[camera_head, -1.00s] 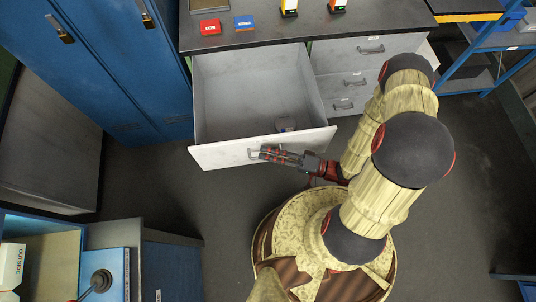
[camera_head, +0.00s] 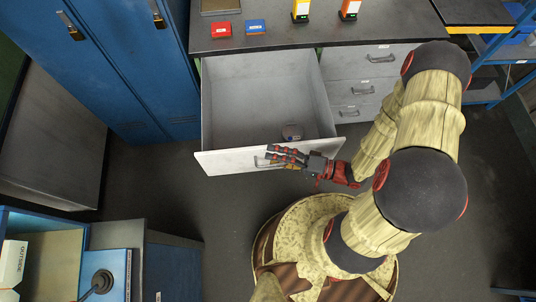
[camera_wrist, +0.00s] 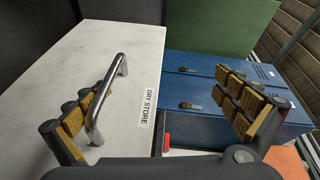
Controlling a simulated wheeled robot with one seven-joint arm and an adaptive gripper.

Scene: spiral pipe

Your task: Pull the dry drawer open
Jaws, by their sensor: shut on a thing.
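The dry drawer (camera_head: 215,163) is pulled far out of the bench. The metal bar handle (camera_wrist: 105,95) passes between my gripper's (camera_wrist: 155,112) finger pads, close against the left ones. The right pads stand farther from it. My gripper (camera_head: 270,158) is shut on the handle at the drawer front in the head view.
Blue lockers (camera_head: 120,60) stand left of the drawer. Closed drawers (camera_head: 365,88) are on its right. Red (camera_head: 221,31) and blue (camera_head: 255,27) boxes lie on the bench top. A blue-sided cabinet (camera_head: 172,268) is at lower left. Floor (camera_head: 215,225) is clear before the drawer.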

